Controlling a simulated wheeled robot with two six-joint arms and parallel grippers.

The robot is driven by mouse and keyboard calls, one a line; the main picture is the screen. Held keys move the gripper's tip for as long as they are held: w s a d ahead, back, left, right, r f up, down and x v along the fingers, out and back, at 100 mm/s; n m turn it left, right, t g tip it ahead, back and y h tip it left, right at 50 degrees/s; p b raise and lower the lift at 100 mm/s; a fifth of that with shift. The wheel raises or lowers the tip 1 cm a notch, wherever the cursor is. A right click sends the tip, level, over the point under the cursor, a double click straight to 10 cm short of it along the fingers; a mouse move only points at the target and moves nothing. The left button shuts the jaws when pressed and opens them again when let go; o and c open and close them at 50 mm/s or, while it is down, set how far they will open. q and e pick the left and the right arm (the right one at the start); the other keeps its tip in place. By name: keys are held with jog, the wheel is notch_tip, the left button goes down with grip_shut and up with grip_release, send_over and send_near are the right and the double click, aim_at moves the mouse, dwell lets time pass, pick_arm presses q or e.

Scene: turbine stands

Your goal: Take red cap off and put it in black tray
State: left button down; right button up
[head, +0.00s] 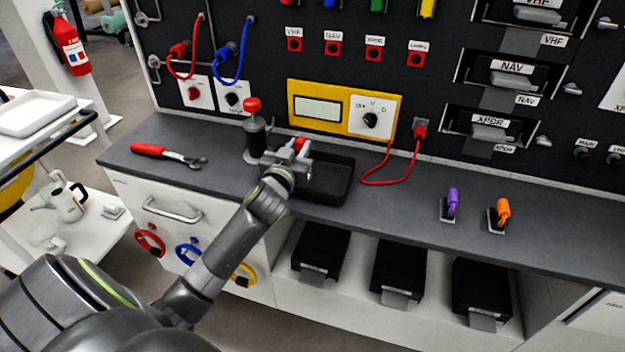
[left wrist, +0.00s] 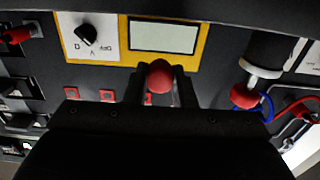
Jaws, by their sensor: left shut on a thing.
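My left gripper (head: 298,155) is shut on a small round red cap (head: 300,143). In the left wrist view the red cap (left wrist: 159,76) sits between the two fingers (left wrist: 160,90). The gripper is over the left part of the black tray (head: 331,180), which lies on the grey worktop. The arm and gripper hide part of the tray. I cannot tell the exact height of the cap above it. My right gripper is not in view.
A dark cylinder with a red knob (head: 252,105) stands just left of the gripper. A red-handled wrench (head: 165,154) lies farther left. A yellow meter (head: 310,106) is behind the tray, and a red cable (head: 400,182) lies to its right. The worktop between cable and purple plug (head: 452,198) is clear.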

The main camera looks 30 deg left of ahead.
pick_arm(q)
jog(key=shift+f, duration=0.45)
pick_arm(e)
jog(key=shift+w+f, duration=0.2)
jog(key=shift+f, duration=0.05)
pick_arm(q)
jog(key=c, duration=1.1)
grip_release()
jog(key=b+v, duration=0.1)
jog(key=v, duration=1.6)
jog(key=shift+s+d, duration=0.15)
jog(key=shift+s, duration=0.05)
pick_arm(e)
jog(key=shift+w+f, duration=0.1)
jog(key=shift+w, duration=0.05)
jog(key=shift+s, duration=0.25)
